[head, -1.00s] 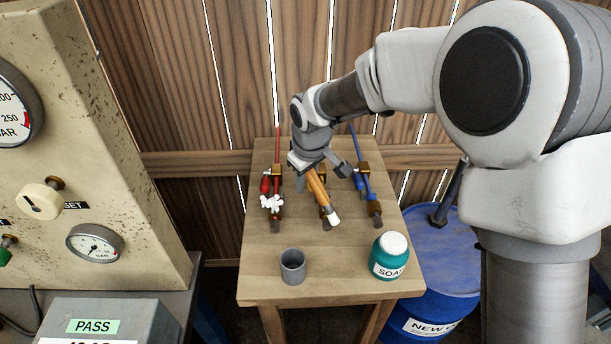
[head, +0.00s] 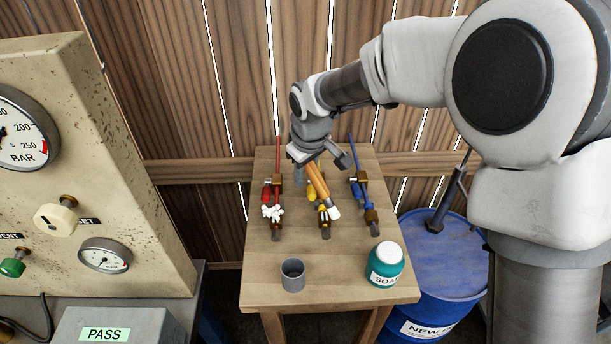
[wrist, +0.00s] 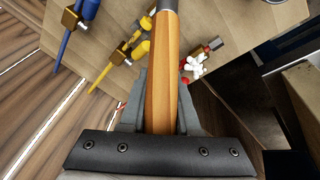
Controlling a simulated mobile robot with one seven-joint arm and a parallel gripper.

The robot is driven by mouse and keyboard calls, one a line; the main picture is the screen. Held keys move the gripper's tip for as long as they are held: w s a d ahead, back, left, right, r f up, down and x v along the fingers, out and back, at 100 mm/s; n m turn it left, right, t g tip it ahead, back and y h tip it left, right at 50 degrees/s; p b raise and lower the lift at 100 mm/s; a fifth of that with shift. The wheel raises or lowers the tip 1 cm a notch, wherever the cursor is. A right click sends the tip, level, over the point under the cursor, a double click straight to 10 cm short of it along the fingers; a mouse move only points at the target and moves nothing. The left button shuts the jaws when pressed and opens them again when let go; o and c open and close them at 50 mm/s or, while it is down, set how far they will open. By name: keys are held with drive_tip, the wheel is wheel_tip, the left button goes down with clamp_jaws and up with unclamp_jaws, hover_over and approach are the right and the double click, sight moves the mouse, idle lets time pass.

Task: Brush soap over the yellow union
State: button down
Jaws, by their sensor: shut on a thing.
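My gripper (head: 319,161) is shut on a brush with an orange-brown wooden handle (head: 317,180) and a pale tip (head: 333,212). The brush slants down toward the front of the table. The yellow union (head: 324,217) is on the middle pipe, just left of the brush tip; I cannot tell whether they touch. In the wrist view, the handle (wrist: 161,80) sits between the fingers and the tip is out of frame. The yellow union (wrist: 146,23) shows left of the brush there, with no clear foam on it. A teal soap jar (head: 384,266) stands at the front right.
White foam (head: 272,212) covers part of the red pipe's fitting at left. A blue pipe (head: 361,178) with fittings runs at right. A grey cup (head: 292,275) stands at the front of the wooden table (head: 340,287). A blue drum (head: 450,262) stands to the right.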

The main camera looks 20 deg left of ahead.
drive_tip(key=shift+r, duration=0.2)
wheel_tip(320, 180, up, 3)
drive_tip(key=shift+f+p, duration=0.1)
drive_tip(key=shift+p, duration=0.85)
